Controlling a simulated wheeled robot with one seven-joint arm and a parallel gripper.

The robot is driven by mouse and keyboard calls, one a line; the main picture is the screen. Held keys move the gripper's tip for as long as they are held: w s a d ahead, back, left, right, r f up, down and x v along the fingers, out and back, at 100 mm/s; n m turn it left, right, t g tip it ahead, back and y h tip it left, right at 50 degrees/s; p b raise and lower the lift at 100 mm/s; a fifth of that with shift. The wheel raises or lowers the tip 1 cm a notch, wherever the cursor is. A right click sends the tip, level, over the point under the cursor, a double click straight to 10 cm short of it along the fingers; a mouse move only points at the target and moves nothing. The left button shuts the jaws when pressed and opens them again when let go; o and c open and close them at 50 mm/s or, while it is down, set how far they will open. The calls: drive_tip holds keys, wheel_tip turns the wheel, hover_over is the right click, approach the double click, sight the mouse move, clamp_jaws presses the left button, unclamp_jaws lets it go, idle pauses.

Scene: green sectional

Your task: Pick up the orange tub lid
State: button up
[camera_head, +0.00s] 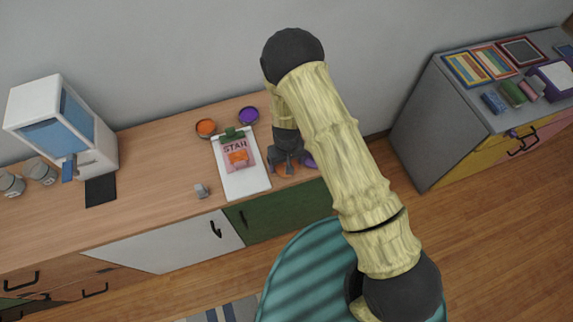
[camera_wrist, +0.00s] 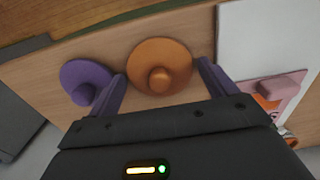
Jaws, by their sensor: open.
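The orange tub lid (camera_wrist: 158,55) is a flat disc with a round knob, lying on the wooden counter. In the head view the orange lid (camera_head: 284,171) is partly hidden by my gripper (camera_head: 287,163). In the wrist view my gripper (camera_wrist: 163,76) is open and empty, with one purple-looking finger towards each side of the lid. The knob lies between the fingers in the picture; I cannot tell the height gap. A purple lid (camera_wrist: 82,78) lies just left of the left finger; it also shows in the head view (camera_head: 308,160).
A white clipboard (camera_head: 247,184) with a pink sheet lies left of my gripper. Open orange (camera_head: 206,128) and purple (camera_head: 249,114) tubs stand behind it. A small grey block (camera_head: 201,191) sits near the counter's front. A white machine (camera_head: 58,115) stands far left.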

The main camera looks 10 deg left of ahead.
idle(0.3)
drive_tip(key=c, duration=0.7)
drive_tip(key=shift+r, duration=0.1)
wheel_tip(320, 180, up, 10)
drive_tip(key=shift+f+b, duration=0.1)
drive_tip(key=shift+b, duration=1)
